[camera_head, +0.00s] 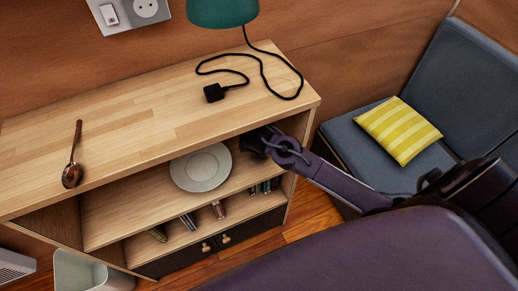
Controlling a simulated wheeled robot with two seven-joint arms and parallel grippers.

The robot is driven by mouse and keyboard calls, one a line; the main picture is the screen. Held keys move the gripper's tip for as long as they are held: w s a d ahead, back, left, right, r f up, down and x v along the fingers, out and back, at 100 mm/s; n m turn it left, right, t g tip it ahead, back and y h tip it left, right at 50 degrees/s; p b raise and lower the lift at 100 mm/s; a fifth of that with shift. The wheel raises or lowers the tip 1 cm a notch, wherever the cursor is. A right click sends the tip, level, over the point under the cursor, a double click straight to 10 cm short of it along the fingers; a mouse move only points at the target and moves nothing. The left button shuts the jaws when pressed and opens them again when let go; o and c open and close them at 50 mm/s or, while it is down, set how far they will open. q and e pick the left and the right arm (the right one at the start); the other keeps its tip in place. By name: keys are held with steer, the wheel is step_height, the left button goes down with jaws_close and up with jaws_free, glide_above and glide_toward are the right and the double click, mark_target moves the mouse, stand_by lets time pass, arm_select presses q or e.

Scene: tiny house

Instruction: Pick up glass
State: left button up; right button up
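My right arm comes in from the right, and its dark gripper (256,145) reaches into the right end of the cabinet's upper shelf, just under the top board. Its fingertips are dark and partly lost in shadow, so I cannot tell if they are open or shut, or if they hold anything. No glass can be made out clearly. A small reddish, see-through-looking item (218,209) stands on the lower shelf; I cannot tell what it is. My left gripper is not in view.
The wooden cabinet (130,135) has a grey plate (200,168) on its upper shelf, left of my gripper. A spoon (73,155), black plug (214,92) and green lamp (222,10) are on or above its top. A grey seat (365,160) with yellow cushion (398,130) stands right.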

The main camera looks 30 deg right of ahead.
steer(key=c, duration=1)
steer(key=shift+c, duration=0.3)
steer(key=shift+r, duration=0.1)
